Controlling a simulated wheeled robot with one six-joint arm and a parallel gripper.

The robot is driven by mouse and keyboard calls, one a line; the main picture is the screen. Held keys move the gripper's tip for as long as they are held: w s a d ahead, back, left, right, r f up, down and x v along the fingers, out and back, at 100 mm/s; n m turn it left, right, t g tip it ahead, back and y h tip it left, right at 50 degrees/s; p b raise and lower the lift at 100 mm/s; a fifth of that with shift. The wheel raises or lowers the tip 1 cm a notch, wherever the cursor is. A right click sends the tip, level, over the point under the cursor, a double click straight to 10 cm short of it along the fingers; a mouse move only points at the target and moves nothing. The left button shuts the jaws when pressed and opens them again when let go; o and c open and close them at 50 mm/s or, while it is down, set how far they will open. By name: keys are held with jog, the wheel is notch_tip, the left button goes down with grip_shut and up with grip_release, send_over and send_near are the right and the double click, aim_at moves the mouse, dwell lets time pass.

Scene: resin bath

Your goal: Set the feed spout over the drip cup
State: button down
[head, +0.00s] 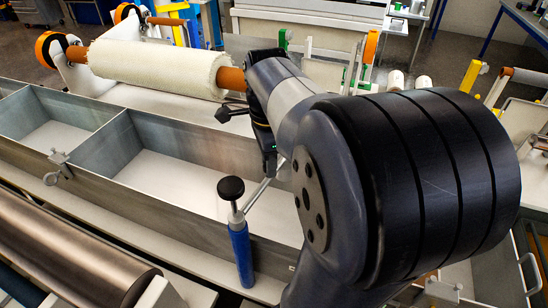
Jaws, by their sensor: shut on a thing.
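What looks like the feed spout is a thin bright metal tube (263,195) that slants up to the right from a fitting with a round black knob (231,188) and a blue body (241,254) below it. My gripper (268,165) points down at the tube's upper end, beyond my arm's thick wrist. It is shut on the spout there, though the contact is partly hidden. The fitting stands over the near wall of the metal trough. I cannot make out the drip cup; my arm covers much of the right side.
The long metal trough (165,135) has divided compartments, with a small clamp (60,165) on its near wall. A white fabric roll (155,67) lies on an orange core behind it. A dark roller (60,250) lies in front. The left compartments look empty.

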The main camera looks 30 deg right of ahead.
jog(key=shift+w+a+n, duration=0.35)
jog(key=shift+w+n, duration=0.25)
jog(key=c, duration=1.2)
grip_release()
jog(key=shift+o, duration=0.2)
jog(key=shift+r, duration=0.15)
notch_tip(320, 180, up, 11)
jog(key=shift+f, duration=0.2)
jog(key=shift+f, duration=0.15)
